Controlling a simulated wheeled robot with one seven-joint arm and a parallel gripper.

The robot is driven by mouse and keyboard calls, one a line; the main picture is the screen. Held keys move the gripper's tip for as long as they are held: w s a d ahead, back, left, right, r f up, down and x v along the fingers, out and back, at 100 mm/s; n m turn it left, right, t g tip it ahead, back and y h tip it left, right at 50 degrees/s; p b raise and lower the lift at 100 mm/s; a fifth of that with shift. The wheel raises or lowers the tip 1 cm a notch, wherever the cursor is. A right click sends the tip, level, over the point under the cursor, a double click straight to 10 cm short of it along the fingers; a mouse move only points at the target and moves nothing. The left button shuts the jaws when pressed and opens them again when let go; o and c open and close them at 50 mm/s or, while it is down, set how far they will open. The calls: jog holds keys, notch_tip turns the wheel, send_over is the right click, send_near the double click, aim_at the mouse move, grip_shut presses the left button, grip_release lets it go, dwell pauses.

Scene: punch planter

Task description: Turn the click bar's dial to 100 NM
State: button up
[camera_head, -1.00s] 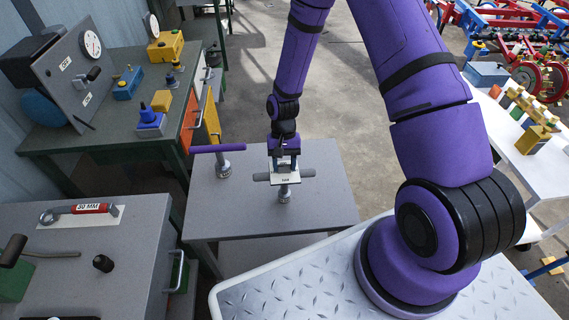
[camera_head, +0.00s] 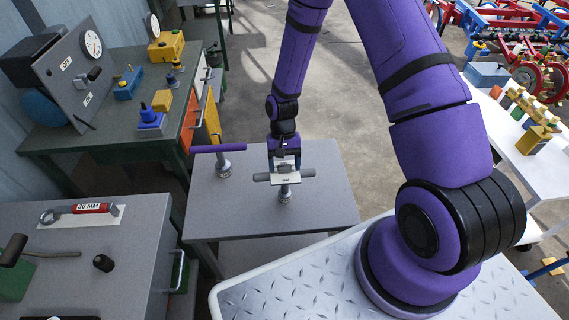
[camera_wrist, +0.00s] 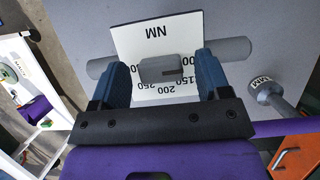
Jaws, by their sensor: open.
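The click bar shows in the wrist view as a grey horizontal bar (camera_wrist: 232,49) behind a white dial plate (camera_wrist: 150,38) marked NM. Numbers including 150, 200 and 250 curve along the plate's lower part; some are partly covered, and I cannot tell the set value. A small grey block (camera_wrist: 160,69) with a dark mark stands out from the plate. My gripper (camera_wrist: 159,75) is open, with one blue finger on each side of this block, apart from it. In the head view my gripper (camera_head: 284,165) is over the click bar (camera_head: 262,177), which stands upright on a grey table.
A purple-handled tool (camera_head: 217,148) stands upright left of the click bar on the same table (camera_head: 325,205). The right and front of that table are clear. A bench with a 30 MM tool (camera_head: 90,208) is at the lower left.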

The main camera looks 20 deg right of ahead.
jog(key=shift+r, duration=0.1)
jog(key=v, duration=1)
jog(key=shift+r, duration=0.3)
jog(key=shift+w+r, duration=0.1)
jog(key=shift+w, duration=0.05)
jog(key=s+d+r+n+t+h, duration=0.15)
jog(key=s+r, duration=0.25)
jog(key=r, duration=0.8)
jog(key=s+d+r+t, duration=0.2)
jog(key=s+r+t, duration=0.1)
jog(key=r, duration=1)
jog(key=s+d+r+n+t, duration=0.1)
jog(key=s+r+t, duration=0.1)
jog(key=s+r, duration=0.4)
jog(key=s+d+r+n+t, duration=0.1)
jog(key=s+r+t, duration=0.2)
jog(key=s, duration=0.9)
notch_tip(320, 180, up, 3)
jog(key=shift+f, duration=0.1)
